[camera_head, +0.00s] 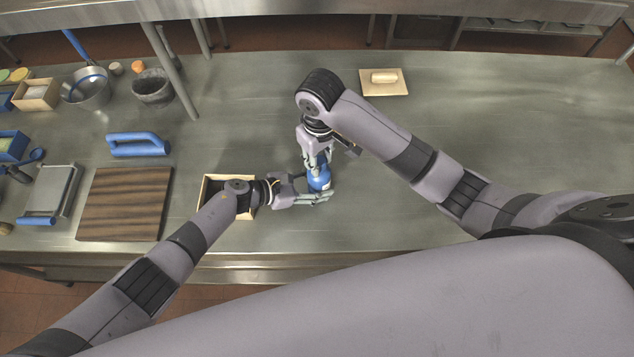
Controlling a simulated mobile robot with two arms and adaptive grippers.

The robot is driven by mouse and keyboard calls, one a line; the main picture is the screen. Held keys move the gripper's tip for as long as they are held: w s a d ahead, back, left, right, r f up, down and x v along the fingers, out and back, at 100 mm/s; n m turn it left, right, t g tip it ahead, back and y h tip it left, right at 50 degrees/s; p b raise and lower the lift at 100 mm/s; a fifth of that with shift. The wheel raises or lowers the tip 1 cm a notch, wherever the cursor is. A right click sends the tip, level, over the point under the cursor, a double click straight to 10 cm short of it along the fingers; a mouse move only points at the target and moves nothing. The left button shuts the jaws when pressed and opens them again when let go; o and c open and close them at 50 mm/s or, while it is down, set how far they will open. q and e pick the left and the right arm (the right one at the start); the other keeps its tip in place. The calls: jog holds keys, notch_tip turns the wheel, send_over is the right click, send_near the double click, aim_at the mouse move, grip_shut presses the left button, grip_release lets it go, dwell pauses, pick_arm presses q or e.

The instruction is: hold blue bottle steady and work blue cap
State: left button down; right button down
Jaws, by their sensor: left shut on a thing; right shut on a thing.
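The blue bottle (319,181) stands on the steel counter near its front edge, partly covered by my grippers. My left gripper (322,198) reaches in from the left and is shut on the bottle low on its body. My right gripper (318,163) comes down from above and is shut at the bottle's top, where the blue cap would be. The cap itself is hidden between the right fingers, so I cannot tell how it sits on the bottle.
A small open wooden box (247,213) is under my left wrist. A dark striped board (125,204), a blue-handled tool (138,144) and a grey pot (153,88) stand to the left. A wooden board with a pale block (383,83) lies behind. The counter's right side is clear.

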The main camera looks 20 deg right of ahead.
jog(key=m, duration=0.7)
jog(key=shift+s+a+f, duration=0.15)
jog(key=shift+s+a, duration=0.15)
jog(key=m, duration=0.3)
jog(key=shift+m, duration=0.4)
jog(key=c, duration=1.7)
grip_release()
jog(key=shift+w+d+m, duration=0.1)
jog(key=shift+m, duration=0.8)
jog(key=o, duration=0.5)
jog(key=shift+w, duration=0.1)
jog(key=shift+w+r, duration=0.1)
jog(key=shift+r, duration=0.1)
